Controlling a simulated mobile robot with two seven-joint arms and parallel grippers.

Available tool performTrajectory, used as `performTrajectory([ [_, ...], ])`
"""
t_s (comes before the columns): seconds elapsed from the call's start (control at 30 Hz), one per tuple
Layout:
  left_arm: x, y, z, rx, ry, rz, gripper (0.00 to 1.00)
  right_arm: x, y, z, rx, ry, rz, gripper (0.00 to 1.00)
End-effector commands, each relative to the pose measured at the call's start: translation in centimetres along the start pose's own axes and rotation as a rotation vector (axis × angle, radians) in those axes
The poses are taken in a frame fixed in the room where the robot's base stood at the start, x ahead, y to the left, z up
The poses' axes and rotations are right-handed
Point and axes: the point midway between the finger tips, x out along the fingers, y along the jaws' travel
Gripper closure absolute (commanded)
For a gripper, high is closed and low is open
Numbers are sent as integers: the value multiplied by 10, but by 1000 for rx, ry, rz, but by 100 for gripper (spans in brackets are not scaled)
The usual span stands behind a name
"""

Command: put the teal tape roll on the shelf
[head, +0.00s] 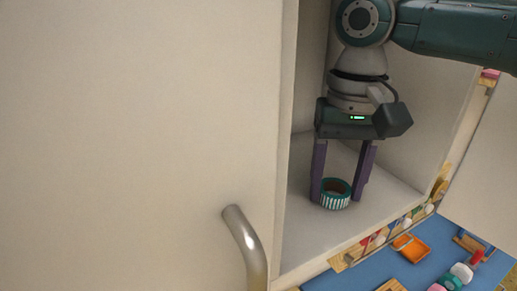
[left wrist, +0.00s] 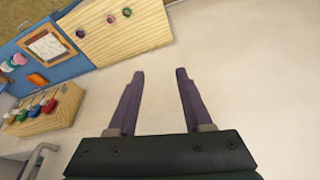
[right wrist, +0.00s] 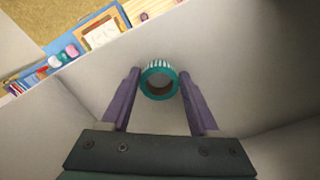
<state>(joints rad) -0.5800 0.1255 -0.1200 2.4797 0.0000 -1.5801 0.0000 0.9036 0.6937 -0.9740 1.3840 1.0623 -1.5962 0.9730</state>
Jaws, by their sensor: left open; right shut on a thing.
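The teal tape roll (head: 336,194), with white stripes on its side, is inside the open cabinet in the head view, low over or on the pale shelf floor (head: 304,243). I cannot tell whether it touches the shelf. My right gripper (head: 337,201) points down into the cabinet, shut on the roll with a purple finger on either side. The right wrist view shows the roll (right wrist: 160,62) between the fingertips. My left gripper (left wrist: 160,75) is open and empty in the left wrist view, in front of a pale surface; the head view does not show it.
A pale cabinet door with a metal handle (head: 245,243) fills the left of the head view. Below the cabinet is a blue mat (head: 372,269) with an orange item (head: 411,248) and small colourful things. The shelf around the roll looks clear.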

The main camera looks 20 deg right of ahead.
Motion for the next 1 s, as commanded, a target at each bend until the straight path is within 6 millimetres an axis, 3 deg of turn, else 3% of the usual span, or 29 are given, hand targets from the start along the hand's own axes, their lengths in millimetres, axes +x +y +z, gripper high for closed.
performTrajectory([
  [0.27,0,0,0,0,0,0,50,3,0,0,-1,-1,-1,91],
  [0.3,0,0,0,0,0,0,50,2,0,0,-1,0,-1,34],
  [0.53,0,1,0,-3,0,2,50,2,0,0,-1,0,0,9],
  [0.8,0,3,0,-10,1,8,50,0,0,0,0,1,0,9],
  [1.0,0,3,0,-10,1,8,50,-28,-1,0,-2,3,-3,9],
])
